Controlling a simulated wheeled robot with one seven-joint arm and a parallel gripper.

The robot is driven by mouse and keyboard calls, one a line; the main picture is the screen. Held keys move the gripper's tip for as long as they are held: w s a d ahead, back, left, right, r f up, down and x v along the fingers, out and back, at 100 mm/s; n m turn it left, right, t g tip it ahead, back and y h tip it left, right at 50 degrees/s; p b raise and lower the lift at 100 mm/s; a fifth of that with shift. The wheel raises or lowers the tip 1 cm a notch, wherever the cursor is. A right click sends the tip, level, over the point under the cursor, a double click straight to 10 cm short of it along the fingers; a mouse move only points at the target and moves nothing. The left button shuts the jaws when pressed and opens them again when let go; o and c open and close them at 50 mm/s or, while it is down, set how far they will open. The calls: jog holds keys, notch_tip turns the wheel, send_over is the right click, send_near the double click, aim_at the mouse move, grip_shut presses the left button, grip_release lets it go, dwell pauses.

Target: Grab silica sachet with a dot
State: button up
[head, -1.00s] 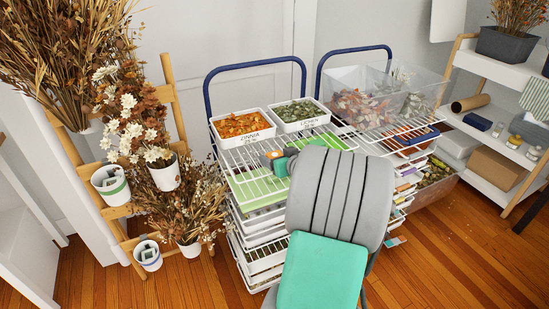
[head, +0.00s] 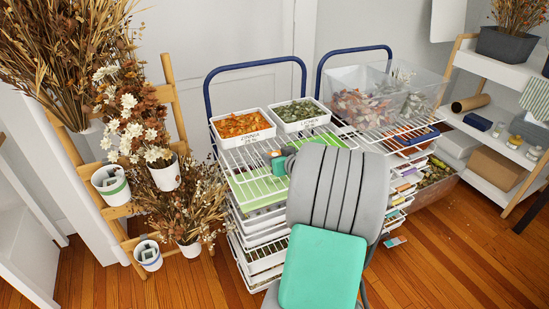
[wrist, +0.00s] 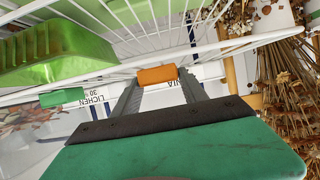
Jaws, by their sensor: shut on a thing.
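My gripper (wrist: 158,80) shows in the wrist view with both grey fingers around a small orange piece (wrist: 157,74). The piece fills the gap between the fingertips. I take it to be the sachet; I cannot make out a dot on it. In the head view the orange-red piece (head: 273,153) shows small above the top of the left wire rack, beside the teal part of my gripper (head: 279,165). My grey and green arm hides most of the gripper and part of the rack there.
White wire racks (head: 237,160) with blue handles hold green sheets (head: 262,188). A zinnia tray (head: 266,134) and a lichen tray (head: 325,121) stand behind the gripper. A clear bin (head: 345,76) is to the right. Dried flowers (head: 185,215) crowd the left.

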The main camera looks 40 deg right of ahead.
jog(key=shift+c, duration=0.8)
